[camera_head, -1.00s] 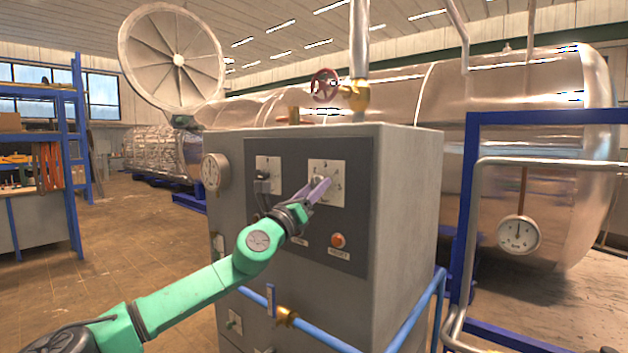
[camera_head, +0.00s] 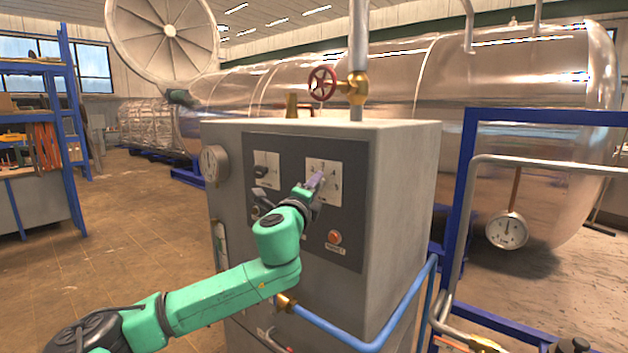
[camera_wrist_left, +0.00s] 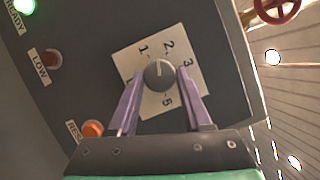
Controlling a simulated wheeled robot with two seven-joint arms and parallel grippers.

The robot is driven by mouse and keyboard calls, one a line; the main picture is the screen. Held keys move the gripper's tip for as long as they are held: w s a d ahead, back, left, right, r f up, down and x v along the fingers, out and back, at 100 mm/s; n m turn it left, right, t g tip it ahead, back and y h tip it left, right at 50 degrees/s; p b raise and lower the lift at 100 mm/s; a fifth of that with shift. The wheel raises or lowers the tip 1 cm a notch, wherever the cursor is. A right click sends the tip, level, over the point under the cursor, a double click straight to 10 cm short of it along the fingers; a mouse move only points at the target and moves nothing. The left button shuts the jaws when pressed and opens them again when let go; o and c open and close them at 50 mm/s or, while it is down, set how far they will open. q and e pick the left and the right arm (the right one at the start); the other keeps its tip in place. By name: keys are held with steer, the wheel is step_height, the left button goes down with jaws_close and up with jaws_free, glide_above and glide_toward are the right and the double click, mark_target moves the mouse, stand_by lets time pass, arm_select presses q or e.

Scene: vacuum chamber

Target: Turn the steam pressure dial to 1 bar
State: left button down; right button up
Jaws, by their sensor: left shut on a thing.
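The steam pressure dial is a round grey knob (camera_wrist_left: 160,74) on a white plate (camera_wrist_left: 131,63) numbered around it. In the left wrist view a light mark on the knob points up, roughly between 1 and 2; its exact setting is hard to read. My left gripper (camera_wrist_left: 158,88) has its two purple fingers on either side of the knob and is shut on it. In the head view the same gripper (camera_head: 316,182) reaches the right-hand white plate (camera_head: 332,166) on the grey cabinet (camera_head: 404,190), and its fingers hide the knob. My right gripper is not in view.
A second knob (camera_head: 262,171) sits on a plate to the left. An orange button (camera_head: 335,237) lies below the dial; it also shows in the wrist view (camera_wrist_left: 93,128), near a LOW lamp (camera_wrist_left: 52,58). A blue pipe (camera_head: 345,341) and a blue frame (camera_head: 466,190) stand close by.

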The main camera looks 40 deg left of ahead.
arm_select(q)
steer(key=shift+r+n+g+h+p, duration=0.2)
steer(key=shift+n+g+p, duration=0.3)
steer(key=shift+n+p, duration=0.65)
steer(key=shift+r+n+g+h+p, duration=0.15)
steer(key=shift+n+g+p, duration=0.4)
steer(key=shift+n, duration=1)
steer(key=shift+f, duration=0.1)
steer(key=shift+c, duration=1.8)
jaws_free()
